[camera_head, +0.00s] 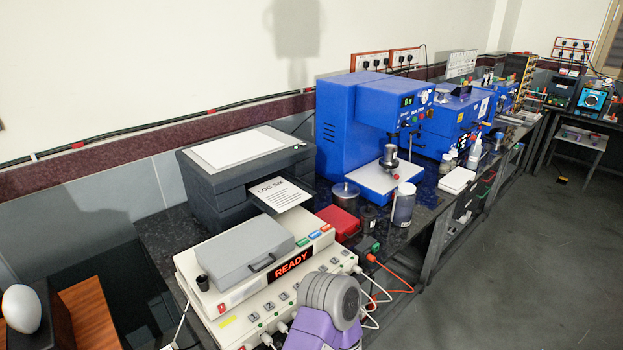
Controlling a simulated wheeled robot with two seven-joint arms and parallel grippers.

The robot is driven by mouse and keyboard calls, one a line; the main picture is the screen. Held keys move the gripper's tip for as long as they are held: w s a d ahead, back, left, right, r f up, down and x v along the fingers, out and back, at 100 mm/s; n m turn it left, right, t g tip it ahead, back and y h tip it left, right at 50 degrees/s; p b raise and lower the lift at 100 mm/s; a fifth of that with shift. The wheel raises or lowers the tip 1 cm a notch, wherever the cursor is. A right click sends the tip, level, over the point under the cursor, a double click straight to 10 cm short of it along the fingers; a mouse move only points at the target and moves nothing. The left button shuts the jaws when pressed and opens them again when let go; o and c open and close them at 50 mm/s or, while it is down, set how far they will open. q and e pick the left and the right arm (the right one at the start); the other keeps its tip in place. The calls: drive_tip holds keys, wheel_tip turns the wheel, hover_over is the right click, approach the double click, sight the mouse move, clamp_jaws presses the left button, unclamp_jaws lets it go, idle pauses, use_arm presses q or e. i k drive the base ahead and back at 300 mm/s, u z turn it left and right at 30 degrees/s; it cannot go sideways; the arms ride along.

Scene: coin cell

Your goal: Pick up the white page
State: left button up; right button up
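A white page (281,193) with a dark heading and lines of text sticks out of the front slot of a dark grey printer (220,195). Its front part hangs clear of the slot, and its rear end is hidden inside the printer. A blank white sheet or panel (237,148) lies flat on top of the printer. A purple and grey part of one of my arms shows at the bottom, in front of the bench. No fingertips of either gripper are in view.
A grey case (243,252) lies on the cream device with a lit READY display (291,263), just in front of the page. A red box (338,221), a metal pot (345,196) and a tall blue machine (348,125) stand to the right. Orange cables (395,272) hang at the bench edge.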

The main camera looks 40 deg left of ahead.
sight(280, 195)
drive_tip(key=i, duration=2.2)
drive_tip(key=u, duration=3.05)
